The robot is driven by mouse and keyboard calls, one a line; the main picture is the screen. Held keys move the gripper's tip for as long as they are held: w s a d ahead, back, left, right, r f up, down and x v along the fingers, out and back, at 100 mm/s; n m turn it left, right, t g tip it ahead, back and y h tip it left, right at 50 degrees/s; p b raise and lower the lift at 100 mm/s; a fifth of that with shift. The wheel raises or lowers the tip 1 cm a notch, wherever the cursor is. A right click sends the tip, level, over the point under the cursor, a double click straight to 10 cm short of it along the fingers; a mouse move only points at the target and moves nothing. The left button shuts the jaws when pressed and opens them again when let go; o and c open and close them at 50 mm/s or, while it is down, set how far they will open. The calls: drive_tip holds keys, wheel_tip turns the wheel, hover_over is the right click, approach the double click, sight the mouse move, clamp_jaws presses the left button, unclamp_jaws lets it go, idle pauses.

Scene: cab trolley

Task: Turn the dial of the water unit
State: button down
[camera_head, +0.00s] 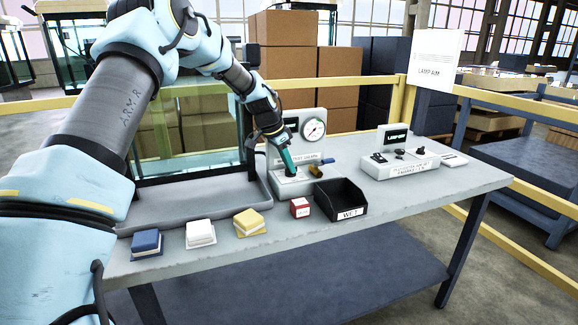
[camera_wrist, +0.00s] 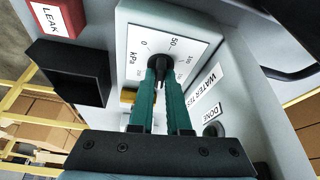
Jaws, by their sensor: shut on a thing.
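The water unit (camera_head: 314,151) is a light grey box with a round gauge, on the table left of centre. In the wrist view its dial (camera_wrist: 158,66) is a black knob on a white plate (camera_wrist: 192,48) marked kPa with a scale from 0 past 50. The knob's pointer end is partly hidden between the fingers. My gripper (camera_wrist: 165,82) has two green fingers pointing at the plate, shut on the dial. In the head view my gripper (camera_head: 290,170) reaches down onto the unit's sloped front and hides the dial.
A black open bin (camera_head: 340,203) labelled WET and a red-and-white LEAK block (camera_head: 300,207) stand close in front. A glass tank in a grey tray (camera_head: 190,208) is to the left. Blue, white and yellow blocks line the front edge. A second unit (camera_head: 400,166) stands right.

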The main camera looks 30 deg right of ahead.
idle(0.4)
drive_tip(key=c, duration=0.9)
unclamp_jaws()
drive_tip(key=shift+r, duration=0.1)
drive_tip(key=b+v, duration=0.2)
drive_tip(key=v, duration=0.8)
drive_tip(key=shift+a+r, duration=0.25)
